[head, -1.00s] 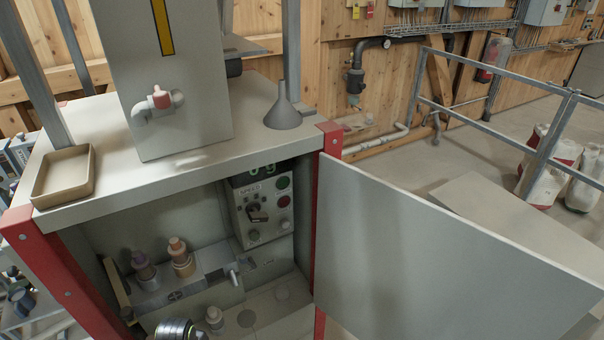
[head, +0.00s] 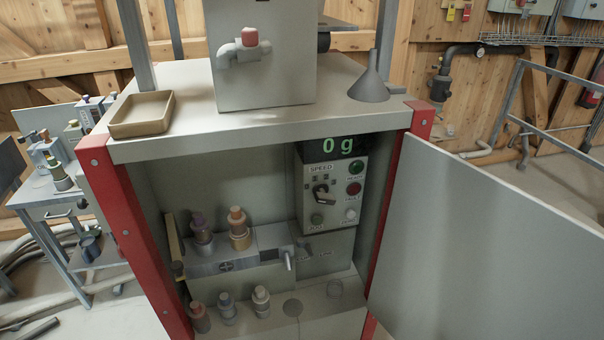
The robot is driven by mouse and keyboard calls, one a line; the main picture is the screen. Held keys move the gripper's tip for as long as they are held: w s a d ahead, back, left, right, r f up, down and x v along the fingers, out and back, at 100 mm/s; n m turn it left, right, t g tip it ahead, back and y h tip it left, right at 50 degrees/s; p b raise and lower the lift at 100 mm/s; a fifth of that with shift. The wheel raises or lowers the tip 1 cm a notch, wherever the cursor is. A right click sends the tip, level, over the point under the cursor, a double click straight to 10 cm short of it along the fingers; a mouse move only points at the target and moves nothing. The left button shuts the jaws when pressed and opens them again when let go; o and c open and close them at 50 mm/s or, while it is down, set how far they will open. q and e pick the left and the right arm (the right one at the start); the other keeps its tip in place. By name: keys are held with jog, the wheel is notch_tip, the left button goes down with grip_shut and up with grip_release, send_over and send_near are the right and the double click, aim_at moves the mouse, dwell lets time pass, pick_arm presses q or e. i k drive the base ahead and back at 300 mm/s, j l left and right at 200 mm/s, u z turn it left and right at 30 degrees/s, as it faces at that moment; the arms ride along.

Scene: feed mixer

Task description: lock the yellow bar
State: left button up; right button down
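Neither of my grippers is in view. A narrow yellowish bar (head: 174,240) stands at the left inside the open cabinet (head: 260,122), and it may be the yellow bar. Its lower part is partly hidden by a dark round knob (head: 178,268). To its right is a grey block (head: 222,264) with a cross mark, carrying a purple-topped fitting (head: 202,229) and an orange-topped fitting (head: 238,230). A small silver lever (head: 288,261) sticks out at the block's right end. I cannot tell whether the bar is locked.
A control panel (head: 333,190) reads 0 g. The cabinet door (head: 480,235) stands open to the right. Several fittings (head: 228,308) stand on the cabinet floor. A tan tray (head: 142,126) and a grey funnel (head: 371,82) sit on top. A side table (head: 50,197) stands left.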

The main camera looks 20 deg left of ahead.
aim_at(176, 267)
jog(key=u, duration=1.35)
jog(key=l+z, duration=0.15)
jog(key=z, duration=0.15)
jog(key=k, duration=0.05)
